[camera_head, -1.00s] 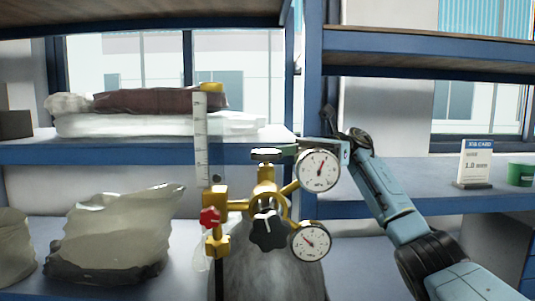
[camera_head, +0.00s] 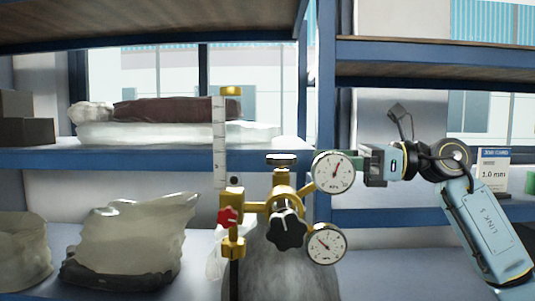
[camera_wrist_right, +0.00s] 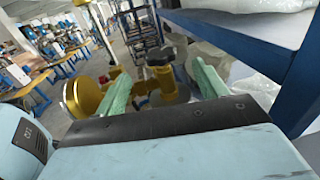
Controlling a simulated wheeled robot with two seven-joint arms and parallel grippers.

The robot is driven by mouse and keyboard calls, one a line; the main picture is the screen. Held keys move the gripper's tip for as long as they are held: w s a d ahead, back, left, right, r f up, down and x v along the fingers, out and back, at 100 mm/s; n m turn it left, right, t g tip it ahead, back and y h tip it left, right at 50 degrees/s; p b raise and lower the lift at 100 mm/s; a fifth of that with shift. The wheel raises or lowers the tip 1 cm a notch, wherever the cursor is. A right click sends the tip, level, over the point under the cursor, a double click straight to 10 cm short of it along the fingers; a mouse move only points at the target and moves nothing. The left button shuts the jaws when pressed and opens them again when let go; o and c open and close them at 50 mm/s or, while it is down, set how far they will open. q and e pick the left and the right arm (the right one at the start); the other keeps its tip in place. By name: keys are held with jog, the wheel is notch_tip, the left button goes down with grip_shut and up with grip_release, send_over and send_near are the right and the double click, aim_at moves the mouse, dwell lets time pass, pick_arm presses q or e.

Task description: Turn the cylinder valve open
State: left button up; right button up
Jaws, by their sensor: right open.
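The grey gas cylinder (camera_head: 285,270) stands in the middle of the head view with a brass valve and regulator on it. The valve's dark-topped handwheel (camera_head: 281,160) is at the top of the brass stem; what looks like it shows in the right wrist view (camera_wrist_right: 160,57), beyond the fingers and between them. My right gripper (camera_wrist_right: 163,85) is open with green fingers, and nothing is between its tips. In the head view it is right of the handwheel, its fingertips partly hidden by the upper gauge (camera_head: 333,171). My left gripper is not in view.
A lower gauge (camera_head: 326,244), a black regulator knob (camera_head: 287,229), a red knob (camera_head: 228,216) and a scaled flow tube (camera_head: 219,140) crowd the front of the valve. Blue shelving (camera_head: 420,214) stands behind. Wrapped bags (camera_head: 130,240) lie at left.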

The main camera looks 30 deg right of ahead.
aim_at(269, 156)
jog(key=p+x, duration=0.4)
jog(key=x, duration=0.5)
jog(key=shift+w+a+r, duration=0.1)
jog(key=shift+w+a, duration=0.1)
jog(key=shift+a, duration=0.15)
jog(key=shift+w+a, duration=0.4)
jog(key=shift+a, duration=0.05)
jog(key=c, duration=1)
jog(key=shift+o, duration=0.2)
